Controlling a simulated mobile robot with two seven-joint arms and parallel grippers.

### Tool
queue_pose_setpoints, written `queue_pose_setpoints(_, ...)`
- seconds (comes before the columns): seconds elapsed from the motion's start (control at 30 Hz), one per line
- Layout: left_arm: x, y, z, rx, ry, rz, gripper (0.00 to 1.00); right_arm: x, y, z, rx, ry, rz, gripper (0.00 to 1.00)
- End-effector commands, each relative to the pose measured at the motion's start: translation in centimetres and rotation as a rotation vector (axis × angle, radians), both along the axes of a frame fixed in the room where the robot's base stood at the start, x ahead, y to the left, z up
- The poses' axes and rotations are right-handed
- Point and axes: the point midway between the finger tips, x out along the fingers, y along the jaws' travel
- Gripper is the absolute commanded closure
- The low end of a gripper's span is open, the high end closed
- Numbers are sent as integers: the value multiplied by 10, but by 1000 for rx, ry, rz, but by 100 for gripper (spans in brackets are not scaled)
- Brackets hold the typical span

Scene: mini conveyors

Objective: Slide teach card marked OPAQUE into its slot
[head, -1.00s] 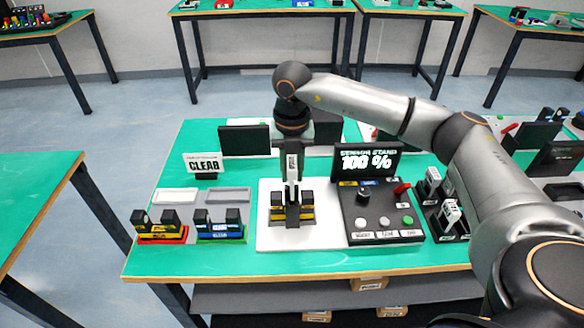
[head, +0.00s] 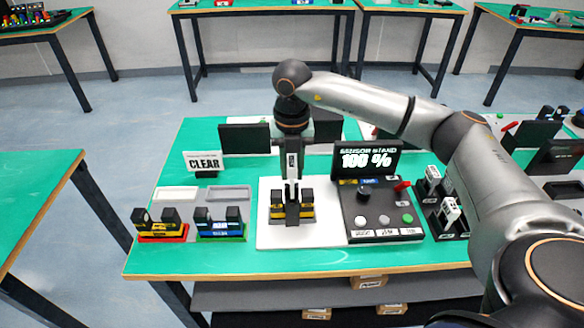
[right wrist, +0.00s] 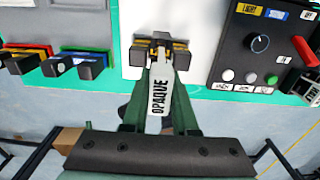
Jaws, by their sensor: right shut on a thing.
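The white teach card marked OPAQUE (right wrist: 158,100) is upright between the fingers of my right gripper (right wrist: 160,70), which is shut on it. In the head view my right gripper (head: 292,200) points straight down over the black-and-yellow fork sensor (head: 306,210) on the white plate (head: 268,236). The far end of the card reaches the gap between the fork's two black blocks in the right wrist view. My fingers partly hide the gap, so I cannot tell how deep the card sits. My left gripper is out of view.
Right of the plate is a black control box (head: 380,222) with a knob and buttons, below a display reading 100 % (head: 366,160). A card rack (head: 447,222) stands further right.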

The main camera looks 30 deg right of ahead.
Motion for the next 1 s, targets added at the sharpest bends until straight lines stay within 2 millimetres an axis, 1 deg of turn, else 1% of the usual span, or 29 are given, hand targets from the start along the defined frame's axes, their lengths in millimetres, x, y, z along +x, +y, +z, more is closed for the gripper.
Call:
queue_pose_setpoints(0.27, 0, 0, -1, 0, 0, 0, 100, 0, 0, -1, 0, 0, 0, 100)
queue_pose_setpoints(1.0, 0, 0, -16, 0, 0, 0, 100, 0, 0, -23, 0, 0, 0, 100)
